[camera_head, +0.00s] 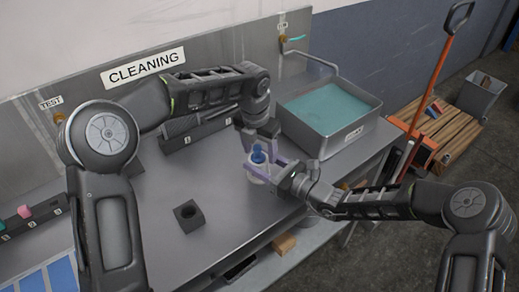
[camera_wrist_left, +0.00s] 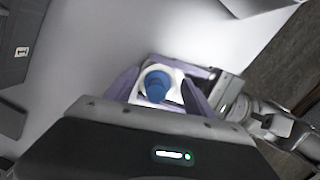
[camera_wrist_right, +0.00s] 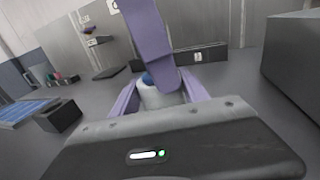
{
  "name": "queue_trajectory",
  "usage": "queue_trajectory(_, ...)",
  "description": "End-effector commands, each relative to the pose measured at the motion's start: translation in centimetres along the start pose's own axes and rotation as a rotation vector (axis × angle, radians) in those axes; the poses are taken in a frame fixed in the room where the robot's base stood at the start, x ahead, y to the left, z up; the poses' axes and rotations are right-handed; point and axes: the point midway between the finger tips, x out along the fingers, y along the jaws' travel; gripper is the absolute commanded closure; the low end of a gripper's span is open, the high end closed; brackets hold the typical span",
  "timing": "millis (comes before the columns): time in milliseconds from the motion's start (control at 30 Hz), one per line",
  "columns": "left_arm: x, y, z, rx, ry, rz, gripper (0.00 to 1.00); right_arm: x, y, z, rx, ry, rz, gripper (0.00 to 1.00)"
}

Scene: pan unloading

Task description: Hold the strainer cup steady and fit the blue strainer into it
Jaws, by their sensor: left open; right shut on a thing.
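The blue strainer (camera_head: 258,153) stands in the mouth of the white strainer cup (camera_head: 257,171); how deep it sits I cannot tell. In the left wrist view the blue strainer (camera_wrist_left: 157,85) shows over the pale cup (camera_wrist_left: 173,97). My right gripper (camera_head: 272,168) is shut on the cup from the right, and the white cup body (camera_wrist_right: 163,96) shows between its purple fingers in the right wrist view. My left gripper (camera_head: 257,138) is open just above and behind, its fingers on either side of the strainer, and one finger hides part of it in the right wrist view.
A metal basin (camera_head: 330,137) of teal liquid stands at the right of the bench (camera_head: 222,205). A dark square block (camera_head: 189,215) sits front left of the cup. Numbered dark holders (camera_head: 197,131) line the back. Bare bench lies left of the cup.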

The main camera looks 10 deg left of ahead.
Motion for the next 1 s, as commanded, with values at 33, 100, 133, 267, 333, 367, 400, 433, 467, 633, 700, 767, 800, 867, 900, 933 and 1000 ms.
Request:
queue_trajectory(33,-0.1,0.0,0.0,0.0,-0.001,0.0,0.38,0.0,0.0,0.0,0.0,0.0,0.0,0.94)
queue_trajectory(100,-0.3,0.0,0.1,0.0,-0.001,0.001,0.38,0.0,0.0,0.0,0.0,0.0,-0.001,0.94)
queue_trajectory(133,-0.5,0.1,0.1,0.0,-0.002,0.001,0.38,0.0,0.0,0.0,0.0,0.0,-0.001,0.95)
queue_trajectory(267,-1.8,0.1,0.1,0.0,-0.003,0.002,0.38,0.0,-0.1,0.0,0.0,0.0,-0.001,0.95)
queue_trajectory(333,-2.9,0.1,0.1,0.0,-0.004,0.002,0.38,0.0,-0.1,0.0,0.0,0.0,-0.001,0.95)
queue_trajectory(367,-3.5,0.0,0.1,0.0,-0.005,0.001,0.38,0.0,-0.1,0.0,0.0,0.0,-0.001,0.95)
queue_trajectory(400,-4.2,0.0,0.1,0.0,-0.005,0.001,0.38,0.0,-0.1,0.0,0.0,0.0,-0.001,0.95)
queue_trajectory(433,-4.9,0.0,0.1,0.0,-0.005,0.002,0.38,0.0,-0.1,0.0,0.0,0.0,-0.001,0.95)
queue_trajectory(467,-5.5,0.0,0.2,0.0,-0.006,0.002,0.38,0.0,-0.1,0.0,0.0,0.0,-0.001,0.95)
queue_trajectory(633,-9.0,0.0,0.1,0.0,-0.004,0.001,0.38,0.0,-0.1,0.0,0.0,0.0,-0.001,0.95)
queue_trajectory(700,-10.1,0.0,0.1,0.0,-0.003,0.001,0.38,0.0,-0.1,0.0,0.0,0.0,-0.001,0.95)
queue_trajectory(767,-10.9,0.0,0.1,0.0,-0.002,0.0,0.38,0.0,-0.1,0.0,0.0,0.0,-0.001,0.95)
queue_trajectory(800,-11.3,0.0,0.1,0.0,-0.002,0.0,0.38,0.0,-0.1,0.0,0.0,0.0,-0.001,0.95)
queue_trajectory(867,-11.7,0.0,0.1,0.0,-0.002,-0.001,0.38,0.0,-0.1,0.0,0.0,0.0,-0.001,0.95)
queue_trajectory(900,-11.9,0.0,0.1,0.0,-0.001,-0.001,0.38,0.0,-0.1,0.0,0.0,0.0,-0.001,0.95)
queue_trajectory(933,-12.0,-0.1,0.0,0.001,0.0,-0.001,0.38,0.0,-0.1,0.0,0.0,0.0,-0.001,0.95)
queue_trajectory(1000,-12.0,0.0,0.0,0.001,0.001,-0.001,0.38,0.0,-0.1,0.0,0.0,0.0,-0.001,0.95)
